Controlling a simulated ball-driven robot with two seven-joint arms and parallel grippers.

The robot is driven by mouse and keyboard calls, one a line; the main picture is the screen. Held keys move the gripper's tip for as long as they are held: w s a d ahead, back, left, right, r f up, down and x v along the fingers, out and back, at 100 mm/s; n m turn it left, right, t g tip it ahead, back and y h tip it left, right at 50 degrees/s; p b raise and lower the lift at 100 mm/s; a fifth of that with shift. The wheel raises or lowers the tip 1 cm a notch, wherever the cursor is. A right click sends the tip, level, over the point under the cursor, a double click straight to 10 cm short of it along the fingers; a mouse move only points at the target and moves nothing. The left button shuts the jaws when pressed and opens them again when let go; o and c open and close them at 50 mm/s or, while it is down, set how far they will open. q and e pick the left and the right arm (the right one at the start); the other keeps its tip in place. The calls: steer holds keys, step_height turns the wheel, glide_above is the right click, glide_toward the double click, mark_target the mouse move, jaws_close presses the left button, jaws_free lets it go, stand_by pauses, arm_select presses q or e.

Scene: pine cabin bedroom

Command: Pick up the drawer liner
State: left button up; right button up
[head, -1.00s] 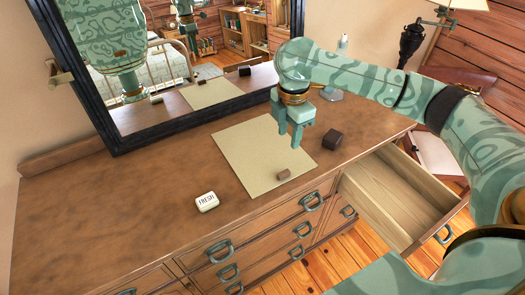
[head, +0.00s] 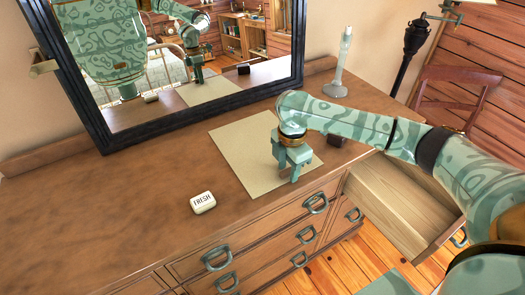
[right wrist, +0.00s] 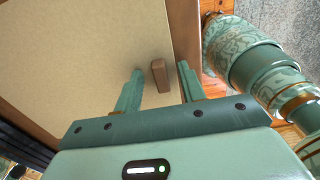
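The drawer liner looks to be the flat beige sheet (head: 240,150) on the dresser top; it also fills much of the right wrist view (right wrist: 70,60). A small brown block (right wrist: 159,75) lies on it near the dresser's front edge. My right gripper (head: 293,176) is low over the sheet's front right part and hides the block in the head view. In the right wrist view its fingers (right wrist: 158,86) are apart, with the block between their tips and not visibly gripped. My left gripper is not in view.
A dark brown box (head: 336,139) stands right of the sheet, partly behind my arm. A white FRESH tin (head: 203,202) sits to the left. The drawer (head: 400,205) at the right is open and looks empty.

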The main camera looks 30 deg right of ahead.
steer(key=shift+r, duration=0.1)
jaws_close()
